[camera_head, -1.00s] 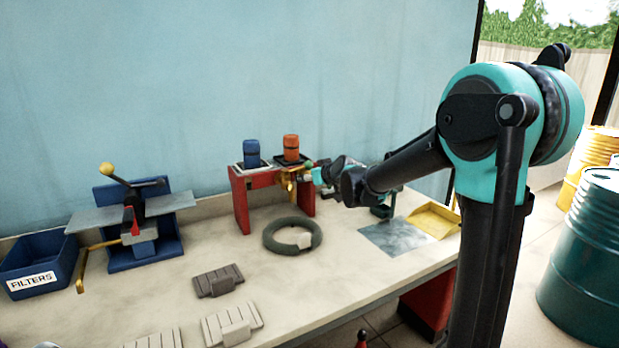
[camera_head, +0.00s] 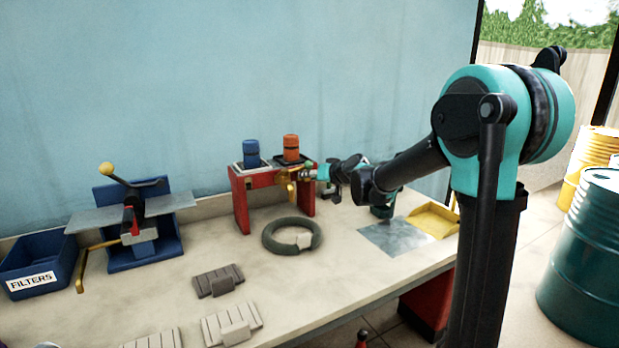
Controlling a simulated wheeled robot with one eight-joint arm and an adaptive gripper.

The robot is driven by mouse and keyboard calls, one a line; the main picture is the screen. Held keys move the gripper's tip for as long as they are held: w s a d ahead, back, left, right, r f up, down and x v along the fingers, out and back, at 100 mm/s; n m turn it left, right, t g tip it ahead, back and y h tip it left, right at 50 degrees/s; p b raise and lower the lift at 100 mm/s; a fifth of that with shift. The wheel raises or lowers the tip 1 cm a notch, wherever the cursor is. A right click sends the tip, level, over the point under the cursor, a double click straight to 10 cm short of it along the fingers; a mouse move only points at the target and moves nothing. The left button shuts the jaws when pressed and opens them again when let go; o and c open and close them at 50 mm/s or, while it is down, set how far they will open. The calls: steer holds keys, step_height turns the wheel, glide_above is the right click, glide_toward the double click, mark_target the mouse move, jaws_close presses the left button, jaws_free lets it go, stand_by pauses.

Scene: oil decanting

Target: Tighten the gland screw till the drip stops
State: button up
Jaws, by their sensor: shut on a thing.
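A brass tap fitting (camera_head: 285,188) sits at the right front of a red stand (camera_head: 243,201) at the back of the bench. A small green knob (camera_head: 309,164) shows at its upper right. My gripper (camera_head: 311,174) is at the right side of the fitting, its arm coming in from the right. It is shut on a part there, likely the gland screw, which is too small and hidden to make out. Any drip is too small to see.
A blue canister (camera_head: 251,153) and an orange canister (camera_head: 291,147) stand on the red stand. A dark green ring (camera_head: 270,239) lies in front. A yellow dustpan (camera_head: 435,221), metal sheet (camera_head: 395,238), clamp device (camera_head: 135,225) and FILTERS bin (camera_head: 38,257) are around it.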

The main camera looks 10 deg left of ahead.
stand_by(0.3)
steer(key=o, duration=1.1)
steer(key=shift+o, duration=0.2)
steer(key=v, duration=1.2)
